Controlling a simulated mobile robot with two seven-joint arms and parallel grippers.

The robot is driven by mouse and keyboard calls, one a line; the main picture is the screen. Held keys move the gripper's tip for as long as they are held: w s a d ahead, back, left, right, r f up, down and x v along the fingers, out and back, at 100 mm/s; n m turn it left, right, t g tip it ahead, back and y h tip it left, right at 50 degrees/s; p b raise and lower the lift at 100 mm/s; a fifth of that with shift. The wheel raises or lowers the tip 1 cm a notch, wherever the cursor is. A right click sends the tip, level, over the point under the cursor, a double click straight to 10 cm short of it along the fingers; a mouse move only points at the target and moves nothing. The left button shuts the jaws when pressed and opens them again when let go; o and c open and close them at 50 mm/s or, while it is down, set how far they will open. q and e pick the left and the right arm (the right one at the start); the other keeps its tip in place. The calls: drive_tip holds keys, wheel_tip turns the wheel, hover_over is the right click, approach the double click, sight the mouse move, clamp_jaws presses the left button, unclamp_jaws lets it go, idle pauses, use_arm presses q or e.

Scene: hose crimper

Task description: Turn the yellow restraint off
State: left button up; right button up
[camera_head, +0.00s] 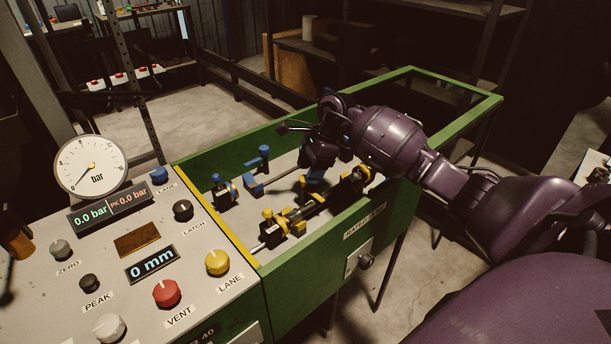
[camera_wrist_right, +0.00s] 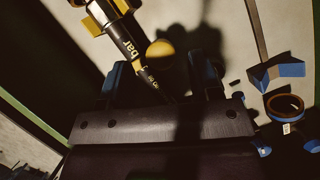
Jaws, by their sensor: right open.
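A yellow rounded knob (camera_wrist_right: 160,53) shows in the right wrist view, between the two fingers of my right gripper (camera_wrist_right: 161,80). A black and yellow fitting marked "bar" lies beside it. I cannot tell whether the fingers touch the knob. In the head view my right gripper (camera_head: 316,160) is low inside the green trough, open, by the right part of the yellow row. That row has a yellow-topped block (camera_head: 269,228) at its left end and a black and yellow fitting (camera_head: 357,175) at its right end. The gripper and arm partly hide the row's right part. My left gripper is out of view.
The green trough (camera_head: 320,254) has raised walls around the fittings. Blue-handled fittings (camera_head: 257,160) stand along its back. A control panel (camera_head: 205,289) with a gauge (camera_head: 92,165), a red VENT knob (camera_head: 167,293) and a yellow LANE knob (camera_head: 217,262) is at left.

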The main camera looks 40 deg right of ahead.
drive_tip(key=shift+x, duration=1.2)
drive_tip(key=shift+c, duration=0.2)
clamp_jaws()
